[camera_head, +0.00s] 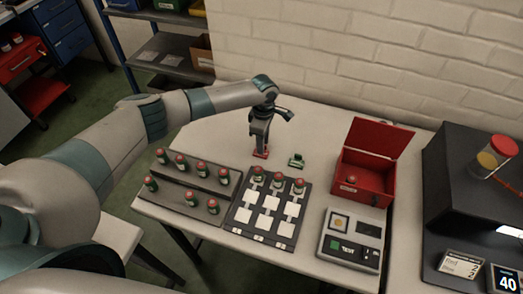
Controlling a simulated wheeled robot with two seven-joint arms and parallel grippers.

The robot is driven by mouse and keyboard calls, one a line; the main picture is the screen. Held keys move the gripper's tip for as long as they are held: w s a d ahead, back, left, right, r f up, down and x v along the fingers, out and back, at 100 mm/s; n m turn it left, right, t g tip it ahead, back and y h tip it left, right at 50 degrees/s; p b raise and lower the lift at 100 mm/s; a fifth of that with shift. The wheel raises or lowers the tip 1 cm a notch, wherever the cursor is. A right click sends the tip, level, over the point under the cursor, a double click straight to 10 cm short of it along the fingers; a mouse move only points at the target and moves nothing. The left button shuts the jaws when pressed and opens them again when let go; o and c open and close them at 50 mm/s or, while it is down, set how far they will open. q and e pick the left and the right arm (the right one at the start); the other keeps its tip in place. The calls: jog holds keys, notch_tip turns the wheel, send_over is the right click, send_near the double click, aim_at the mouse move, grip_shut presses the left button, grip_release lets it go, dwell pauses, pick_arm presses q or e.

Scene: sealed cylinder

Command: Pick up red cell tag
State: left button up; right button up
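A small red tag (262,155) lies on the white table (215,135), toward its back middle. My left gripper (260,150) points straight down over it, with the fingertips at or just above the tag. The fingers hide part of the tag, and the view is too small to tell whether they grip it. A green tag (296,161) lies a little to the right, apart from the gripper. My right gripper is not in view.
Several red-capped cylinders stand on a dark stepped rack (175,196) at the left. A dark board with white squares (271,202) holds more. An open red box (362,185) and a grey device (350,238) stand right. The table's back left is clear.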

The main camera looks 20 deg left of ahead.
aim_at(266, 147)
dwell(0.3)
pick_arm(q)
grip_shut()
jog(key=shift+r, duration=0.1)
jog(key=shift+r+b, duration=0.3)
jog(key=shift+r, duration=0.15)
jog(key=r, duration=0.1)
jog(key=d+r+b, duration=0.1)
jog(key=r, duration=0.1)
jog(key=shift+s+r, duration=0.1)
jog(key=s+d+r+b, duration=0.2)
jog(key=d+r, duration=0.4)
jog(key=d, duration=0.4)
jog(key=shift+s+d+r+b, duration=0.25)
jog(key=shift+r+b, duration=0.1)
jog(key=shift+b, duration=0.45)
jog(key=shift+a, duration=0.1)
